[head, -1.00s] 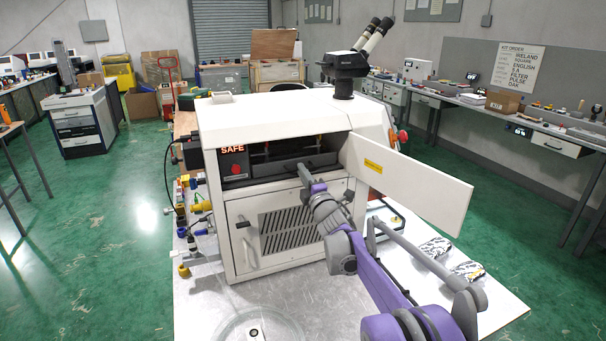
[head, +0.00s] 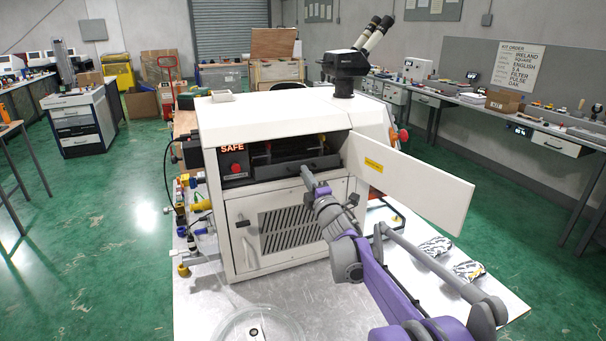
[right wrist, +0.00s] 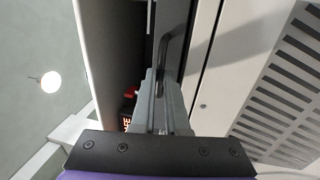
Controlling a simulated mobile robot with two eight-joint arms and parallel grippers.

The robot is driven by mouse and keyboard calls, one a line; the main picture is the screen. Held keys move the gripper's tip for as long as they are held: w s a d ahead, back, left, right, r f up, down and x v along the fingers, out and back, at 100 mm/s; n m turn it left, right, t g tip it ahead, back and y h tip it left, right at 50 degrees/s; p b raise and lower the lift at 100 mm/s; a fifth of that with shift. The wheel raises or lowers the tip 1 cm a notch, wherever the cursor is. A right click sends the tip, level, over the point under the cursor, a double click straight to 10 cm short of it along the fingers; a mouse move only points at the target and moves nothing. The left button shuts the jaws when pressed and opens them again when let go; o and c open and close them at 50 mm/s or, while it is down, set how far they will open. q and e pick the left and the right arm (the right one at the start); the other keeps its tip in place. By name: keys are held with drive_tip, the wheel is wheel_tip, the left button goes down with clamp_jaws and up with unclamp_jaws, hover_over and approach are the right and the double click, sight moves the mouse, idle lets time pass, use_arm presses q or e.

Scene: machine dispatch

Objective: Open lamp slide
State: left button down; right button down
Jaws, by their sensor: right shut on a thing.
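The lamp slide (head: 275,172) is a dark drawer-like part in the open bay of the white machine (head: 270,118). Its dark handle (right wrist: 166,45) shows beyond my fingers in the right wrist view. My right gripper (head: 306,174) is at the slide's front, shut on the handle; it also shows in the right wrist view (right wrist: 162,105). The fingers partly hide the handle, and the exact contact is not clear. The white door (head: 415,185) stands swung open to the right. My left gripper is not in view.
A lit SAFE sign with a red button (head: 235,167) is left of the bay. A vented panel (head: 290,230) is below. A clear round dish (head: 258,325) lies at the bench front. Patterned packets (head: 468,271) lie to the right, near my right arm.

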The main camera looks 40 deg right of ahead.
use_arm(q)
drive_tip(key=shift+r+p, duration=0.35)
use_arm(e)
drive_tip(key=r+v, duration=0.2)
drive_tip(key=v, duration=0.9)
drive_tip(key=r+v, duration=0.2)
drive_tip(key=v, duration=0.9)
drive_tip(key=shift+s, duration=0.3)
drive_tip(key=shift+r, duration=0.1)
drive_tip(key=c, duration=1.2)
unclamp_jaws()
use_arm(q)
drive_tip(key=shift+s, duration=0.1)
use_arm(e)
drive_tip(key=shift+a, duration=0.1)
